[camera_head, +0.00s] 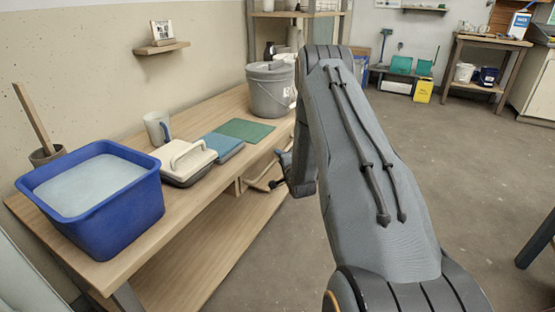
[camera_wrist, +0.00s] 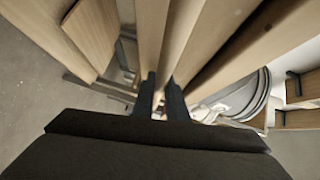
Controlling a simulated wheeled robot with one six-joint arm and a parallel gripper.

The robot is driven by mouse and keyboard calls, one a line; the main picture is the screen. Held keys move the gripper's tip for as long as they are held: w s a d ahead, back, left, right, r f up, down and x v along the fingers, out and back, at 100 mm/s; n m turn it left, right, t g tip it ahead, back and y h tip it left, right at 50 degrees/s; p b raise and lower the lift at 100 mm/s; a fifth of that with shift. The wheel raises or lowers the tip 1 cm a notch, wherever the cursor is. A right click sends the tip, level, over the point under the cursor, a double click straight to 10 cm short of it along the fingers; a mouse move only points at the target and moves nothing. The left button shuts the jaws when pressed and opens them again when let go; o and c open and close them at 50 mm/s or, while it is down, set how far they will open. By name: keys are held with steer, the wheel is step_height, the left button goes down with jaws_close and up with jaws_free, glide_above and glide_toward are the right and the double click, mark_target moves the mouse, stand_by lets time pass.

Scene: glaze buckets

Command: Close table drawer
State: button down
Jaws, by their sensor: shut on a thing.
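The wooden table (camera_head: 215,188) runs along the wall on the left in the head view. Its drawer (camera_head: 259,187) shows as a light wooden edge sticking out below the tabletop's front edge, partly hidden by my arm. My gripper (camera_head: 284,168) is at the drawer's front, low beside the table edge, and its fingertips are hard to make out there. In the wrist view my gripper (camera_wrist: 161,98) has its two dark fingers close together on a narrow part of the drawer front. Whether that part is a handle or the panel edge I cannot tell.
On the tabletop stand a blue tub (camera_head: 130,222), a mug (camera_head: 157,128), a lidded box (camera_head: 184,160), a blue case (camera_head: 222,146), a green mat (camera_head: 246,130) and a grey bucket (camera_head: 270,92). Open floor (camera_head: 450,150) lies to the right. A lower shelf (camera_head: 200,260) runs under the table.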

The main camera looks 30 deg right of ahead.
steer(key=c, duration=2)
jaws_free()
steer(key=shift+w+a+r, duration=0.1)
steer(key=shift+w+a, duration=0.1)
steer(key=shift+w, duration=0.05)
steer(key=shift+c, duration=0.2)
steer(key=f+p+v, duration=0.1)
steer(key=v, duration=0.7)
steer(key=shift+r, duration=0.35)
steer(key=shift+s+d, duration=0.1)
steer(key=shift+d, duration=0.05)
